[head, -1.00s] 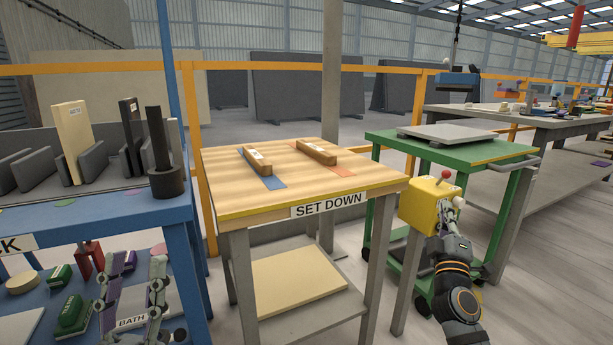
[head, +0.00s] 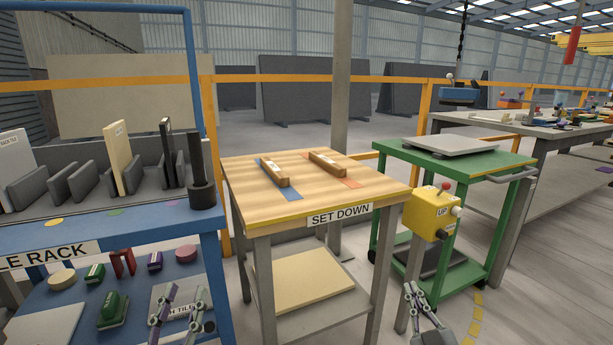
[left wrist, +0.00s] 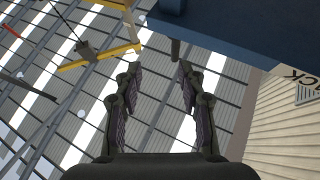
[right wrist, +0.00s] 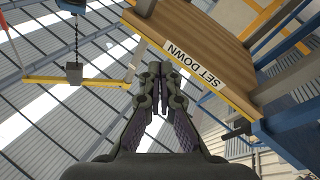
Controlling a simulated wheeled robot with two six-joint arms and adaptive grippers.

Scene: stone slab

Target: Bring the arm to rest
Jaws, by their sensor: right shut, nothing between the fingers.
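My left gripper (head: 180,300) is low at the front left of the head view, in front of the blue rack's lower shelf. In the left wrist view its fingers (left wrist: 158,72) are apart with nothing between them. My right gripper (head: 414,290) is low in the head view, below the yellow control box (head: 432,214) and apart from it. In the right wrist view its fingertips (right wrist: 161,72) are together and empty. The control box has a red-knobbed lever and an "UP" label.
The set-down table (head: 290,205) carries two wooden bars (head: 274,174) on its top. The blue rack (head: 110,235) holds slabs at the left. A green cart (head: 400,160) with a grey slab (head: 450,146) stands at the right. A hoist (head: 458,95) hangs behind it.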

